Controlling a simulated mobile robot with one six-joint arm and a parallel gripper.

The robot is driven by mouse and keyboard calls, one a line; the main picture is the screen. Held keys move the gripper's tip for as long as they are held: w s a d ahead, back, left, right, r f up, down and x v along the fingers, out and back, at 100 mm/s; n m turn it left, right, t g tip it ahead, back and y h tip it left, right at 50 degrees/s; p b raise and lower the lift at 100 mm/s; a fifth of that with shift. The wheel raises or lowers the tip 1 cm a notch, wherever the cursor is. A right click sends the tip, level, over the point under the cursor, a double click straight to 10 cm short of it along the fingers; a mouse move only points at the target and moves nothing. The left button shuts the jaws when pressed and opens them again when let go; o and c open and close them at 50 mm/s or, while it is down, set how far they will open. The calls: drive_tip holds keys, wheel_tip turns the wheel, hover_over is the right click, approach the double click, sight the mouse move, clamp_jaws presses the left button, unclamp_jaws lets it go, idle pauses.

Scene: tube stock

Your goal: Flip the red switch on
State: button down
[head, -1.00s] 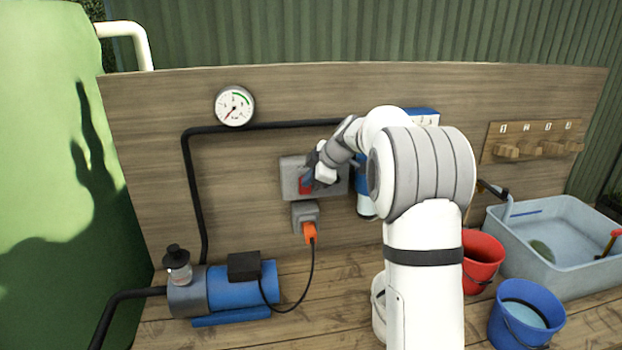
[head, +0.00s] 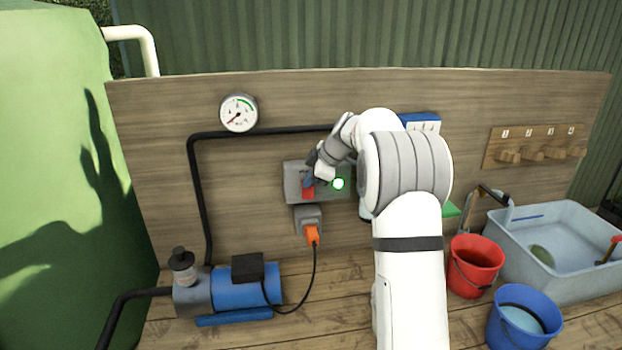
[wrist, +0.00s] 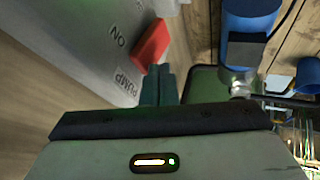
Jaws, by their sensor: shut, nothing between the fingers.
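The red switch (head: 308,193) is on a grey switch box (head: 292,184) fixed to the wooden board. In the wrist view the red switch (wrist: 150,43) sticks out from the box face, beside the words "ON" and "PUMP". A green lamp (head: 338,183) glows on the box, right of the switch. My gripper (head: 310,180) is shut and empty. Its fingertips are right at the switch and partly cover its top in the head view. In the wrist view my shut fingers (wrist: 158,84) point at the switch's lower end; I cannot tell whether they touch it.
Below the box, an orange plug (head: 312,234) sits in a grey socket, its cable running to the blue pump (head: 245,290). A pressure gauge (head: 239,112) and black pipe are at upper left. Red (head: 474,266) and blue (head: 524,318) buckets and a basin (head: 560,250) stand right.

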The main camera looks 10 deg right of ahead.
drive_tip(key=shift+d+r, duration=0.15)
drive_tip(key=shift+r, duration=0.7)
drive_tip(key=shift+s, duration=0.1)
drive_tip(key=b+v, duration=0.4)
drive_tip(key=v, duration=0.8)
drive_tip(key=shift+s+a, duration=0.35)
drive_tip(key=shift+f, duration=0.1)
